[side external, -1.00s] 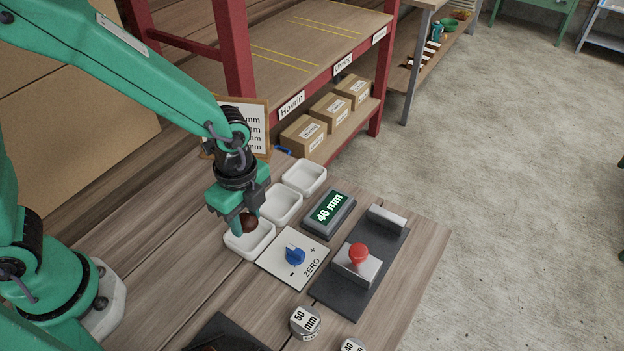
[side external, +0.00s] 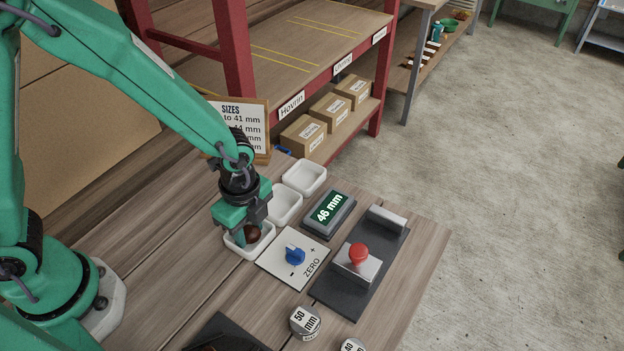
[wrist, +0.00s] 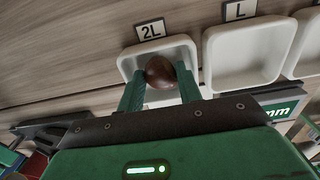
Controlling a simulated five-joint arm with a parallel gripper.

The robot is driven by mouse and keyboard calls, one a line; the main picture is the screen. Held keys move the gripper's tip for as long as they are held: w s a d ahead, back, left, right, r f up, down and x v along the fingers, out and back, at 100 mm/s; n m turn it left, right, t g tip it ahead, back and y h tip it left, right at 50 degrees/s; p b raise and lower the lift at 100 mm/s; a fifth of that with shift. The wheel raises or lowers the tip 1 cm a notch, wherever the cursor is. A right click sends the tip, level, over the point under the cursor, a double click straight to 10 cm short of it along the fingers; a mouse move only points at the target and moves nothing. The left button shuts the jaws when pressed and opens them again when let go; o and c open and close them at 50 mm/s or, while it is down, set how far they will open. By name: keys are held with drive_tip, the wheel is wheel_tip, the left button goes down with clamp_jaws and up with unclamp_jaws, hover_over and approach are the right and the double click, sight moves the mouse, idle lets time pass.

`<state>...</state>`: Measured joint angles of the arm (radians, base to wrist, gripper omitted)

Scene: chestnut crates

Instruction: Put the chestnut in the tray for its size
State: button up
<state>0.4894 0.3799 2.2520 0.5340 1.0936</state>
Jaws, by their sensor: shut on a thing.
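The brown chestnut (side external: 252,233) is between the fingers of my gripper (side external: 247,238), low within the nearest white tray (side external: 262,248). The wrist view shows the chestnut (wrist: 160,72) held between both green fingers, over the tray (wrist: 128,63) labelled 2L. My gripper is shut on it. I cannot tell whether the chestnut touches the tray floor. The L tray (wrist: 250,88) is beside the 2L tray, and it looks empty. The display (side external: 330,208) reads 46 mm. The size board (side external: 247,115) is partly hidden by my arm.
A further white tray (side external: 305,178) stands at the back of the row. Round 50 mm (side external: 305,321) and 40 mm (side external: 352,345) blocks stand in front.

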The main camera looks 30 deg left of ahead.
sight(249, 228)
drive_tip(key=o, duration=0.7)
drive_tip(key=shift+f, duration=0.1)
drive_tip(key=shift+o, duration=0.2)
wheel_tip(249, 228, up, 12)
drive_tip(key=shift+w, duration=0.2)
drive_tip(key=shift+a+r, duration=0.1)
drive_tip(key=shift+r, duration=0.1)
idle(0.6)
drive_tip(key=s+a+r+n+t, duration=0.3)
drive_tip(key=s+a+r+n, duration=0.1)
drive_tip(key=a+n, duration=0.4)
drive_tip(key=s+a+r+n+t, duration=0.2)
drive_tip(key=s+a+r+n, duration=0.2)
drive_tip(key=a+r+n, duration=0.3)
drive_tip(key=shift+a+r+n+t, duration=0.3)
drive_tip(key=shift+a+n+t, duration=0.1)
drive_tip(key=shift+n, duration=1.2)
